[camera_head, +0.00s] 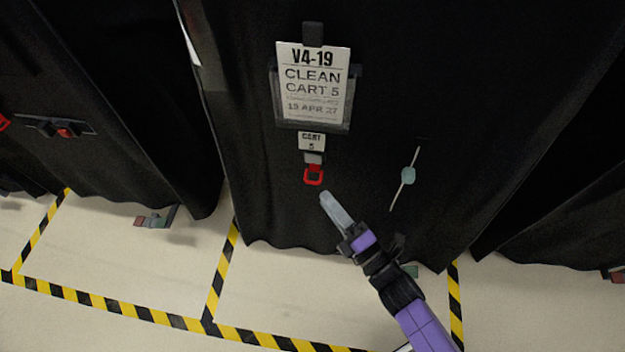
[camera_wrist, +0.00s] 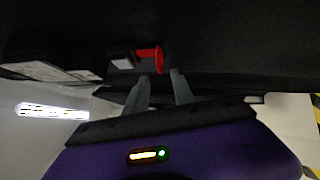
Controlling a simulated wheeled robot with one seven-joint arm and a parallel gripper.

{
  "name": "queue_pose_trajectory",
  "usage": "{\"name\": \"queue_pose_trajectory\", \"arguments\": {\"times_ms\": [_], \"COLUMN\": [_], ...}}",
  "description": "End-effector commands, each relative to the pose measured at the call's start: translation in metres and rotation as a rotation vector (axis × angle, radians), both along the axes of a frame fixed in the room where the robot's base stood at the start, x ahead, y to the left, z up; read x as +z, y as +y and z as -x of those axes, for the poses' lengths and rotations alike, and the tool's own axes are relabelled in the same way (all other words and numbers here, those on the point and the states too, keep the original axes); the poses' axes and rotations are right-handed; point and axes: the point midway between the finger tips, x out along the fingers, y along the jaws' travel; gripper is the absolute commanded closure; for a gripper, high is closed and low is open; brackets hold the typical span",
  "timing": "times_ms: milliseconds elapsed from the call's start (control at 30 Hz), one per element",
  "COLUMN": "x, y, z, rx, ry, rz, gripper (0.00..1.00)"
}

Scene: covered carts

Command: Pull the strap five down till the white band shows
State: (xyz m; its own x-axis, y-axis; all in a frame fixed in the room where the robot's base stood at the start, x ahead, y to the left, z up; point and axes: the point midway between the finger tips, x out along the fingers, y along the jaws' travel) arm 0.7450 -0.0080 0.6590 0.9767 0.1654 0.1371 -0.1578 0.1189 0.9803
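The strap five is a short strap with a red loop (camera_head: 313,175) at its lower end and a grey piece above it. It hangs under a small "CART 5" tag (camera_head: 311,141) on the black cover of cart 5 (camera_head: 450,70). No white band can be made out on the strap. My gripper (camera_head: 326,197) is just below and right of the red loop, apart from it in the head view. In the wrist view the red loop (camera_wrist: 158,58) is just beyond the fingertips of my gripper (camera_wrist: 160,76). The two fingers stand apart with nothing between them.
A "CLEAN CART 5" sign (camera_head: 313,85) hangs above the tag. A pale green piece on a thin strip (camera_head: 407,176) is to the right on the cover. Other covered carts stand left and right. Yellow-black tape (camera_head: 150,315) marks the pale floor.

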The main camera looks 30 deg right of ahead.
Motion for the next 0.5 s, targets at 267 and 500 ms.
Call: {"name": "queue_pose_trajectory", "arguments": {"times_ms": [267, 500], "x": [0.008, 0.011], "y": [0.007, 0.011], "z": [-0.042, -0.065], "rx": [0.002, 0.0], "ry": [-0.003, -0.002], "rz": [-0.002, -0.003], "gripper": [0.7, 0.7]}}
